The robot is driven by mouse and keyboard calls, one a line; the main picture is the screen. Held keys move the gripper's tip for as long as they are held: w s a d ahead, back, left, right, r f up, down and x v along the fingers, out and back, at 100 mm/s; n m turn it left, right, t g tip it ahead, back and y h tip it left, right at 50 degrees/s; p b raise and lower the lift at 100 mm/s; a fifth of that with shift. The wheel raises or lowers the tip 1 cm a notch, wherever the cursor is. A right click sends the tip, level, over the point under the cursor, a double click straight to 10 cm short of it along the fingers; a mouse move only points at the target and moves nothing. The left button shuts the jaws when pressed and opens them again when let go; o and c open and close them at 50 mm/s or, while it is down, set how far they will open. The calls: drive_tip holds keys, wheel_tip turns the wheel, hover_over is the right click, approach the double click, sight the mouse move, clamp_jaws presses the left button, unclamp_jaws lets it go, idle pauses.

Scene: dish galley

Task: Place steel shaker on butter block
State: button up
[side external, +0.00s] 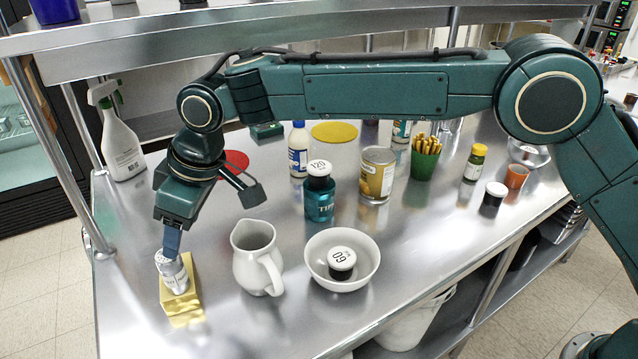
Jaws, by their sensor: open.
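The steel shaker (172,276), a small silvery cylinder with dark print, appears to stand on the yellow butter block (194,272) at the left front of the table, leaning slightly in the picture. The block lies flat on the steel table. My gripper (172,250) points down right at the top of the shaker, with its jaws open. One finger hides part of the shaker's upper edge, and the other finger is not clearly visible. I cannot tell whether the finger touches the shaker.
A white pitcher (252,258) stands to the right of the block, then a white bowl (325,247) holding a round-capped jar (341,262). A spray bottle (121,145) stands behind left. Several jars, a can (377,176) and a green cup (424,163) stand farther back.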

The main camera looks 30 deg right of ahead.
drive_tip(key=s+d+r+m+t, duration=0.1)
drive_tip(key=s+d+r+m, duration=0.15)
drive_tip(key=d+r, duration=0.45)
drive_tip(key=s+d+r+m+h, duration=0.1)
drive_tip(key=s+d+r, duration=0.15)
drive_tip(key=d, duration=0.85)
drive_tip(key=s+d+r+m+t, duration=0.1)
drive_tip(key=s+d+r+m, duration=0.2)
drive_tip(key=d, duration=0.6)
drive_tip(key=s+d+f+m+h, duration=0.1)
drive_tip(key=s+d+f+m, duration=0.1)
drive_tip(key=s+d, duration=0.6)
drive_tip(key=s+d+f+m+t+h, duration=0.1)
drive_tip(key=s+d+f+m, duration=0.1)
drive_tip(key=s+d, duration=0.7)
drive_tip(key=s, duration=0.6)
drive_tip(key=shift+d+f+h, duration=0.3)
drive_tip(key=shift+f, duration=0.1)
drive_tip(key=shift+w, duration=0.1)
